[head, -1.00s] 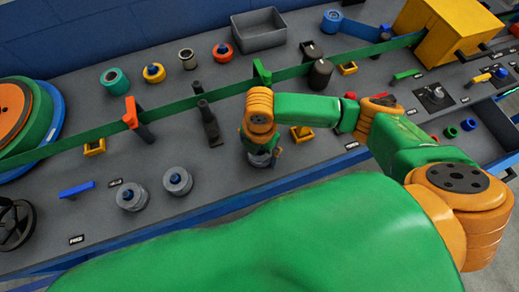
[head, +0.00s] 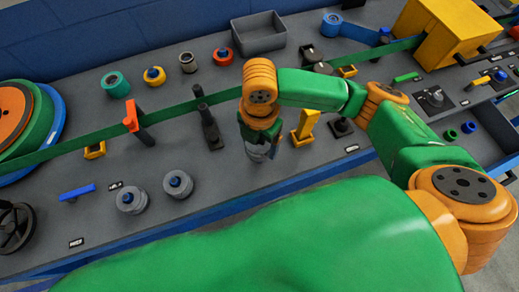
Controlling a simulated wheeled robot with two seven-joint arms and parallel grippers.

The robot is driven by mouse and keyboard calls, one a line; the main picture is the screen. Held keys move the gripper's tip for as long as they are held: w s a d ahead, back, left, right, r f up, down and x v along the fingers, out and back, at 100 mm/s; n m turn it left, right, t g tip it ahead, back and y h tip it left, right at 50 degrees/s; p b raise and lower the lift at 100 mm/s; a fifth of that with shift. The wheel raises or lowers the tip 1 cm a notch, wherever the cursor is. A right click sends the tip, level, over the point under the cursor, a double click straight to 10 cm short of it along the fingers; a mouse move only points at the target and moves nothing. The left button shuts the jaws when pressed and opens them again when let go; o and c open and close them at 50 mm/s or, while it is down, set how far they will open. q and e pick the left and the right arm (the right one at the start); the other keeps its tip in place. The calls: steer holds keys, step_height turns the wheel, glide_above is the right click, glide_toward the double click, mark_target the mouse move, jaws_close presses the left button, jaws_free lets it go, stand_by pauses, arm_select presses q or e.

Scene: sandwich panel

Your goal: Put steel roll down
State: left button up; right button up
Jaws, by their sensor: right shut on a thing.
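Whether the roll touches the panel, I cannot tell. My left gripper is not in view.
A green belt (head: 180,109) crosses the grey panel (head: 212,188). A dark post (head: 210,130) stands just left of my wrist, and a yellow lever (head: 304,128) stands just right of it. The panel between the grey rolls and my gripper is clear.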

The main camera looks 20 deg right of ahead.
steer(key=shift+r, duration=1.5)
